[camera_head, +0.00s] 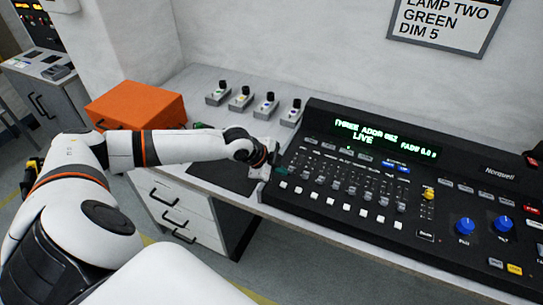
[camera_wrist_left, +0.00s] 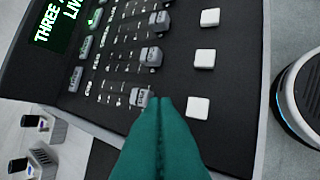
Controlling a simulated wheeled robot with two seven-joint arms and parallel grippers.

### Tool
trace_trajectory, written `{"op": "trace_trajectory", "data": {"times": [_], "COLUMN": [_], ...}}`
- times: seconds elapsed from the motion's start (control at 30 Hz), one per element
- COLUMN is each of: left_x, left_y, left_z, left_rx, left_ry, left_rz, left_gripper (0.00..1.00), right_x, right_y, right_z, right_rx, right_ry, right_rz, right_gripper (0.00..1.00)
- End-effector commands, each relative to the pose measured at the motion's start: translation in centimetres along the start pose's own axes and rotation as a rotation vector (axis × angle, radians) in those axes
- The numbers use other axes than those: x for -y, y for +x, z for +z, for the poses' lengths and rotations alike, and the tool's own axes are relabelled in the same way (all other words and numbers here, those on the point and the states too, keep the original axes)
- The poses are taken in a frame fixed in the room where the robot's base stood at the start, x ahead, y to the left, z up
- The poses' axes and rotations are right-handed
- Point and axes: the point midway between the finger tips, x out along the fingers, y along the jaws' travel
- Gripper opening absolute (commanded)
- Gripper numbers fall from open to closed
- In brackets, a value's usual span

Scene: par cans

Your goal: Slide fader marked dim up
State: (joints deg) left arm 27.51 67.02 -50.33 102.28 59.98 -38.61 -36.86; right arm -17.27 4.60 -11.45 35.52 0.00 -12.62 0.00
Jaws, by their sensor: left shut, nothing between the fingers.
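The black lighting console (camera_head: 318,113) stands on the desk, with a row of grey faders (camera_head: 345,188) above white square buttons. Their labels are too small to read, so I cannot tell which is marked dim. My left gripper (camera_head: 279,167) is over the console's left end. In the left wrist view its teal fingers (camera_wrist_left: 163,104) are shut and empty. Their tips are beside the nearest grey fader knob (camera_wrist_left: 140,97); I cannot tell whether they touch it. A white button (camera_wrist_left: 198,107) lies on the other side of the tips. My right gripper is not in view.
The console's green display (camera_head: 375,136) reads LIVE. Several small switch units (camera_head: 242,99) stand behind my left forearm. An orange case (camera_head: 140,104) sits at the desk's left. A framed sign (camera_head: 445,22) on the wall reads LAMP TWO, GREEN, DIM 5.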

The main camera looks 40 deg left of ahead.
Motion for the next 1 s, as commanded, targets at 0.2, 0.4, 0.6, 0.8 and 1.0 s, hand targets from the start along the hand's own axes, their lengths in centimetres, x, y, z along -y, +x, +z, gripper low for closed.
{"op": "trace_trajectory", "data": {"times": [0.2, 0.4, 0.6, 0.8, 1.0], "left_x": [0.0, 0.0, -0.3, -3.7, -7.0], "left_y": [1.8, 2.0, 2.1, 4.2, 6.0], "left_z": [0.0, 0.0, -0.1, -0.1, -0.1], "left_rx": [-0.001, -0.001, -0.001, 0.000, 0.000], "left_ry": [0.000, 0.001, 0.000, -0.004, -0.003], "left_rz": [-0.001, 0.000, 0.002, 0.008, 0.006], "left_gripper": [0.00, 0.00, 0.00, 0.00, 0.00], "right_x": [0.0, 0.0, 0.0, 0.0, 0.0], "right_y": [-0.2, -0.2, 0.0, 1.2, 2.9], "right_z": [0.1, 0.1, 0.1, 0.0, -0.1], "right_rx": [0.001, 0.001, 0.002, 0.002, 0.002], "right_ry": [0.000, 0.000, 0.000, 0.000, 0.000], "right_rz": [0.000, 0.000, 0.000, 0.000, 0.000], "right_gripper": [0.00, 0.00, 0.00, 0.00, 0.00]}}
